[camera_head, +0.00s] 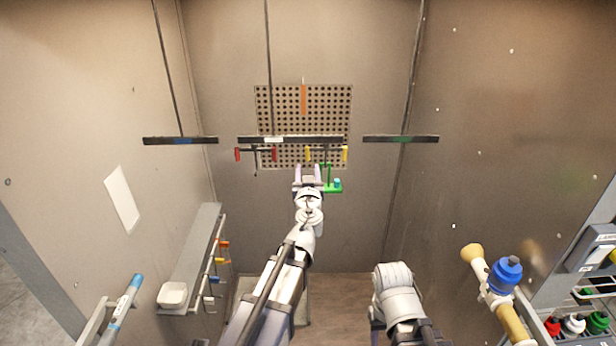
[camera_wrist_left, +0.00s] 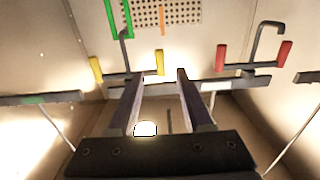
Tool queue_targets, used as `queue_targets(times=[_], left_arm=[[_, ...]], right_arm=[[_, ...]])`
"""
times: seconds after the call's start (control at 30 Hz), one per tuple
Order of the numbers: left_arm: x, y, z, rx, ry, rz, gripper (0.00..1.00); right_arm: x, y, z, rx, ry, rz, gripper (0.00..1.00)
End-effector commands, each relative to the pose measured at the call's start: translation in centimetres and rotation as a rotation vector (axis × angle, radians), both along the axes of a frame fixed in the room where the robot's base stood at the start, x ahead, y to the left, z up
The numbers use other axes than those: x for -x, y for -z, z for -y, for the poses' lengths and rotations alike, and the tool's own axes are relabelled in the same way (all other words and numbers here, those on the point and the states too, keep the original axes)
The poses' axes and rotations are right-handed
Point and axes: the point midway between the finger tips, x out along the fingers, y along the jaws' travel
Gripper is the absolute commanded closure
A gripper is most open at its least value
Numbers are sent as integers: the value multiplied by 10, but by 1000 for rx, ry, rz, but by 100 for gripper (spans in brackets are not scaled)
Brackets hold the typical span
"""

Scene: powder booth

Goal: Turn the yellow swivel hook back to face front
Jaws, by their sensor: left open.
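The yellow swivel hook hangs under the middle bar. Its left yellow end (camera_head: 308,153) and right yellow end (camera_head: 345,154) sit on a crosspiece, roughly along the bar. In the left wrist view one yellow end (camera_wrist_left: 160,62) shows between my fingers, beyond their tips, and the other yellow end (camera_wrist_left: 96,68) is left of them. A grey crook (camera_wrist_left: 124,48) rises from the crosspiece. My left gripper (camera_head: 307,171) is open and empty just below the hook; its fingers (camera_wrist_left: 160,76) appear apart from it. My right gripper is out of view.
A green part (camera_head: 333,187) hangs close right of my left gripper; the green part (camera_wrist_left: 118,20) is near the crook. A red-ended hook (camera_head: 256,152) hangs left. A perforated panel (camera_head: 344,98) is behind, a shelf (camera_head: 190,255) left. Space right of the green part is clear.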

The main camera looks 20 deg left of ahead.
Motion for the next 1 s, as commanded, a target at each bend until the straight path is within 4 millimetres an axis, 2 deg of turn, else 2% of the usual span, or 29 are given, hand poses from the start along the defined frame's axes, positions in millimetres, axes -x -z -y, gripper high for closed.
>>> queue_targets(times=[0.03,0.2,0.43,0.57,0.8,1.0], left_arm=[[-13,0,-3,0,-1,0,50],[-43,0,-11,0,-1,0,50],[-76,0,-21,0,0,0,50],[-83,0,-23,0,0,0,50],[-83,0,-24,0,0,0,50],[-82,0,-24,0,0,0,71]], right_arm=[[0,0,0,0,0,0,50],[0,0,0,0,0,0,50],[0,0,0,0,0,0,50],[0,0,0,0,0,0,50],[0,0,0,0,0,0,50],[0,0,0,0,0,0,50]])
